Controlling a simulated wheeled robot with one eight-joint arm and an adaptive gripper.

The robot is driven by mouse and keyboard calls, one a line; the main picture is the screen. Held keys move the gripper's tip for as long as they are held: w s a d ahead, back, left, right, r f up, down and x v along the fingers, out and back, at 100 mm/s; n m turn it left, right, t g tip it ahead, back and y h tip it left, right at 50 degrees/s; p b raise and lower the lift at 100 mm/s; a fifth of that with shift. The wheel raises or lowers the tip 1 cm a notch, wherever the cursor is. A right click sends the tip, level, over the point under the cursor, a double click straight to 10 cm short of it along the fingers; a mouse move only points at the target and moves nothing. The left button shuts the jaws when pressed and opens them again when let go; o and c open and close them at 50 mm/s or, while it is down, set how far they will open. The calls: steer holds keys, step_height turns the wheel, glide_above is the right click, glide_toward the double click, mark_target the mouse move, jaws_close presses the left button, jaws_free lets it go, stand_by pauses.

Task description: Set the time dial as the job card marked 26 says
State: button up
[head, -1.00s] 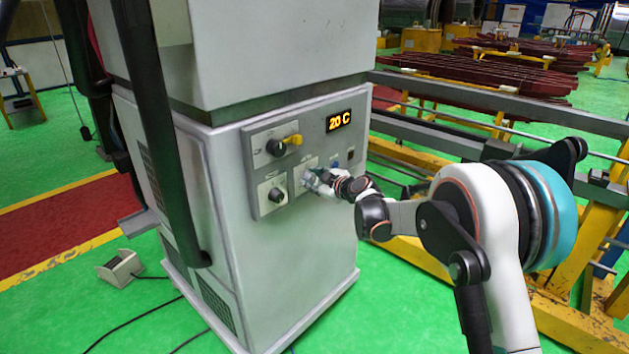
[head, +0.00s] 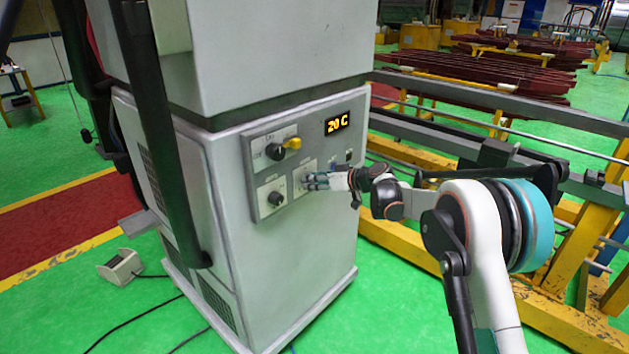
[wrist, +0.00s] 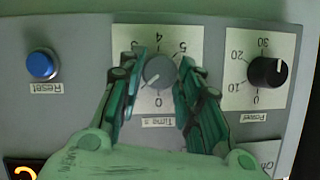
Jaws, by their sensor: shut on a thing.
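The grey time dial (wrist: 159,72) sits on a white scale plate labelled "Time s" in the wrist view, which shows the panel upside down. Its light pointer mark seems to aim to the lower left there, but the fingers hide part of the scale. My gripper (wrist: 161,80) is shut on the time dial, one finger on each side. In the head view my gripper (head: 318,182) is at the panel's lower middle and hides the dial. I cannot make out a job card marked 26 in either view.
The black power dial (wrist: 267,73) and blue Reset button (wrist: 41,65) flank the time dial. A yellow frame (head: 570,318) stands right of the cabinet.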

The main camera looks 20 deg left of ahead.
steer(key=m+g+y+b, duration=0.1)
steer(key=m+y, duration=0.1)
steer(key=m, duration=0.2)
steer(key=f+m+g+y+b, duration=0.1)
steer(key=m, duration=0.4)
steer(key=m+g+y+b, duration=0.1)
steer(key=m+g+y, duration=0.1)
steer(key=m, duration=0.2)
steer(key=shift+w+d+f+m+y, duration=0.2)
steer(key=shift+w+m+y, duration=0.1)
steer(key=shift+w+m, duration=0.1)
steer(key=shift+s+a+f+m+t+y+b, duration=0.1)
steer(key=shift+s+m+t+y+b, duration=0.3)
steer(key=shift+m+t, duration=2.25)
steer(key=shift+w+a+f+m+t+y+b, duration=0.15)
steer(key=shift+m+t+b, duration=0.35)
steer(key=shift+m, duration=4.3)
steer(key=shift+s+d+f+m+t+y+b, duration=0.1)
steer(key=shift+s+m+t+y+b, duration=0.4)
steer(key=shift+m+t, duration=2.1)
steer(key=m+g, duration=0.2)
steer(key=shift+w+m+h, duration=0.15)
steer(key=shift+m+h, duration=0.1)
steer(key=shift+m, duration=0.1)
steer(key=o, duration=1)
steer(key=shift+a, duration=0.1)
